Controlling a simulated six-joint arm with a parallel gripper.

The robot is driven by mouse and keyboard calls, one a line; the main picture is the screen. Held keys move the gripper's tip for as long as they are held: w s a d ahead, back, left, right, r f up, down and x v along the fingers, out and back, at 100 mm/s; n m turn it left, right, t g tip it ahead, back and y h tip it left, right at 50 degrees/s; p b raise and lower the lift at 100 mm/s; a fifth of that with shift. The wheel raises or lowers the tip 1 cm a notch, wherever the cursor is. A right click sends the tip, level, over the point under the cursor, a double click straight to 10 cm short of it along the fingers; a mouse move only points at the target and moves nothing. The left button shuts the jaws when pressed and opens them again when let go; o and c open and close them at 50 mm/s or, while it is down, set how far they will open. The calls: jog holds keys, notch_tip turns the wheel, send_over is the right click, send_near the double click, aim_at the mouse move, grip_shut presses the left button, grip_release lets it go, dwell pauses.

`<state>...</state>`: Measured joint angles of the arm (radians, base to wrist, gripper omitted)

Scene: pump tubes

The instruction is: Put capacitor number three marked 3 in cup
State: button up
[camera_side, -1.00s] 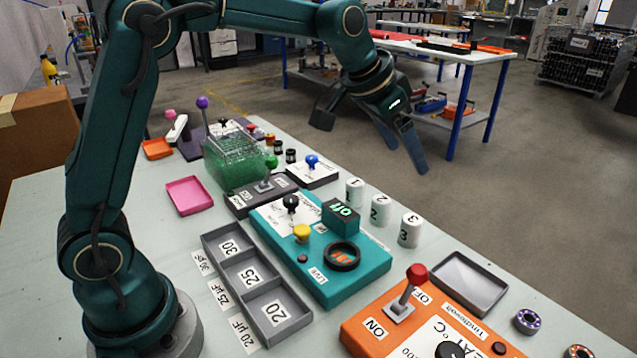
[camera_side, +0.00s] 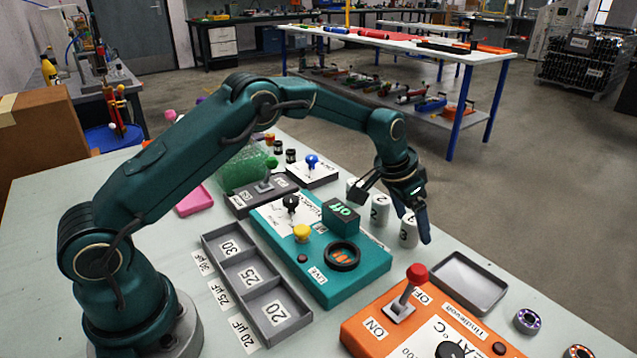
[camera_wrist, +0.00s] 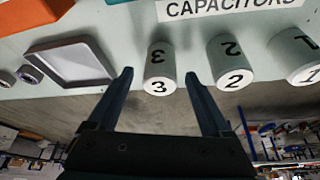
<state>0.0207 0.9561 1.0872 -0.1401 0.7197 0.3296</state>
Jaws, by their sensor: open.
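Capacitor 3 (camera_side: 408,236) is a white cylinder marked 3, upright at the table's right edge. It also shows in the wrist view (camera_wrist: 160,62), centred between the fingertips. My gripper (camera_side: 392,216) is open and empty, with its fingers spread close to the capacitors; one finger partly covers capacitor 3 in the side view. In the wrist view my gripper (camera_wrist: 158,76) has its tips on either side of capacitor 3, with visible gaps. A round black cup-like ring (camera_side: 342,257) with orange inside sits on the teal box (camera_side: 365,274); I cannot tell if this is the cup.
Capacitor 2 (camera_side: 380,210) and capacitor 1 (camera_wrist: 294,54) stand in the same row. A grey tray (camera_side: 468,283) and an orange box with a red-knobbed lever (camera_side: 417,273) lie nearer. A grey three-compartment tray (camera_side: 222,261) is left of the teal box.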

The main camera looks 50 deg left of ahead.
jog(key=shift+f, duration=0.1)
grip_shut()
dwell(0.3)
